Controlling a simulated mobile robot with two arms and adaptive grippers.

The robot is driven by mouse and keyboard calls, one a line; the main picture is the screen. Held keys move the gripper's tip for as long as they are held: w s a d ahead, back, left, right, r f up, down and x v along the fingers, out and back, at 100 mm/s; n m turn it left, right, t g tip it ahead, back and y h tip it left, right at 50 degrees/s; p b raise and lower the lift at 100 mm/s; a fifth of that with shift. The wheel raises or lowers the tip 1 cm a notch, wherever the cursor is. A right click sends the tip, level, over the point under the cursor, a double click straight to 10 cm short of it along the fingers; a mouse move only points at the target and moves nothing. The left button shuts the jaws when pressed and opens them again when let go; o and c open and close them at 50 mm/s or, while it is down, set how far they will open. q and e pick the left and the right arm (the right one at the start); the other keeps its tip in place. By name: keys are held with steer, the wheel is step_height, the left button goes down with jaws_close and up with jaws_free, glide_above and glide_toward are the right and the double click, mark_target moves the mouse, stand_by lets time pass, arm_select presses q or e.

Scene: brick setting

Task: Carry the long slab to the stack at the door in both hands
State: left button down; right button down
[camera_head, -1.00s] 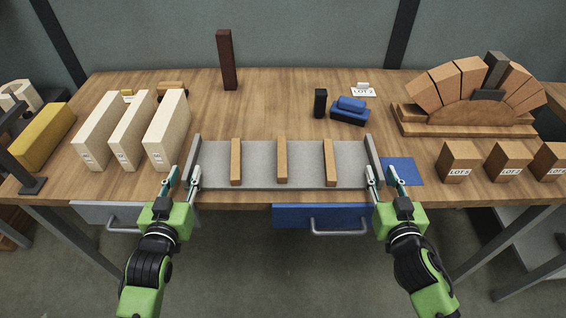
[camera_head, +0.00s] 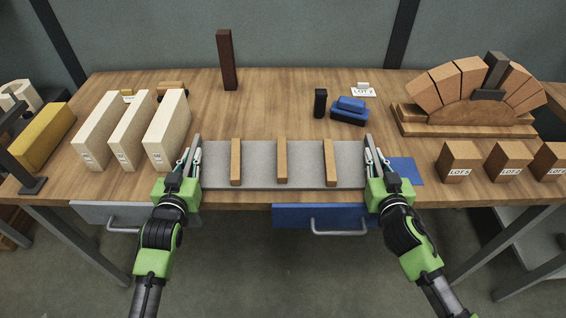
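The long slab (camera_head: 260,166) is grey, with a raised wall at each end and three wooden strips across it. It lies level at the table's front edge. My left gripper (camera_head: 191,158) has its fingers on either side of the left end wall, closed up against it. My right gripper (camera_head: 375,158) has its fingers on either side of the right end wall in the same way. The fingers hide much of both walls, and contact is hard to see. No door or stack beside one can be made out.
Three cream blocks (camera_head: 128,130) stand left of the slab, and a blue mat (camera_head: 406,171) and labelled brown blocks (camera_head: 458,161) lie right. Behind are a dark upright brick (camera_head: 227,60), blue pieces (camera_head: 349,111) and a brick arch (camera_head: 470,85).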

arm_select(q)
steer(key=shift+w+r, duration=0.15)
steer(key=shift+r, duration=0.15)
arm_select(e)
steer(key=shift+w+r, duration=0.15)
steer(key=shift+r, duration=0.1)
arm_select(q)
steer(key=shift+r, duration=0.1)
arm_select(e)
steer(key=shift+r, duration=0.1)
